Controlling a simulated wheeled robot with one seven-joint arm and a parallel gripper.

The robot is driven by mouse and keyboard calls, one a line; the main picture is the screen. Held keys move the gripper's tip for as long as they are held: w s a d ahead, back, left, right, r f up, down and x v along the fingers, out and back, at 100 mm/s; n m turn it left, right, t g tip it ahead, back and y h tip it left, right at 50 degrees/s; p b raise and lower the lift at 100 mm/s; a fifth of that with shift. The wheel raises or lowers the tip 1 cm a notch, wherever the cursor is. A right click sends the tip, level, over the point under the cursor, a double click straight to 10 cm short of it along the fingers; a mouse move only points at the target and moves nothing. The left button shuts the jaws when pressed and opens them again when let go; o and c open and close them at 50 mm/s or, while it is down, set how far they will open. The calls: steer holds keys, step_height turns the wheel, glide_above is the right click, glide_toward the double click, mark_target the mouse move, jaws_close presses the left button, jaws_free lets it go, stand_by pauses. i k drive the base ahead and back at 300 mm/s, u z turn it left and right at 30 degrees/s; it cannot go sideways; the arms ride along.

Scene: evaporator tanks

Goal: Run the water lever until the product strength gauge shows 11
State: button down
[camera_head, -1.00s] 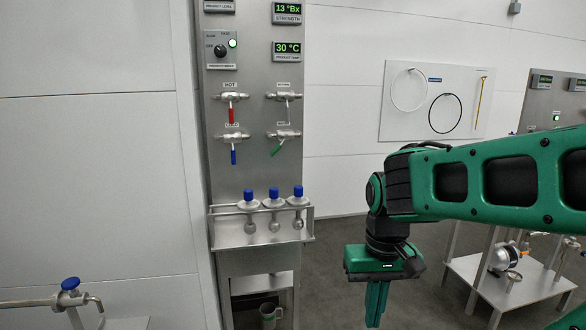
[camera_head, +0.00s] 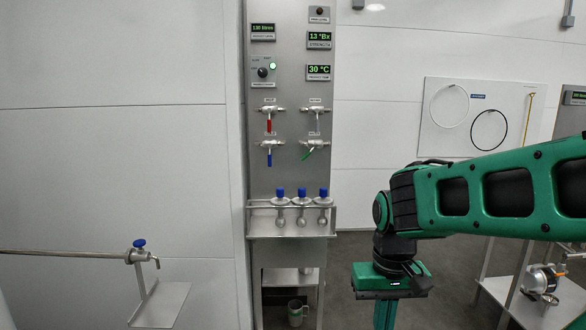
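The strength gauge (camera_head: 319,38) on the steel panel reads 13 °Bx. Below it are four levers in two rows: a red lever (camera_head: 269,124) and a pale grey lever (camera_head: 317,122) above, a blue lever (camera_head: 269,158) and a green lever (camera_head: 309,153) below. The red, blue and grey handles hang down; the green one slants down to the left. Their labels are too small to read now, so I cannot tell which is water. My gripper (camera_head: 386,314) points down, right of the panel and apart from it. Its tips reach the bottom picture edge; the finger gap is unclear.
A temperature display (camera_head: 319,72) reads 30 °C. A knob (camera_head: 263,72) sits beside a lit green lamp. A shelf (camera_head: 290,229) with blue-capped items juts from the panel. A pipe with a blue tap (camera_head: 139,244) stands left. Floor shows between panel and right-hand stand (camera_head: 510,292).

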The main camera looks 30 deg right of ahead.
mark_target(316, 145)
steer(key=u, duration=0.05)
steer(key=i, duration=0.9)
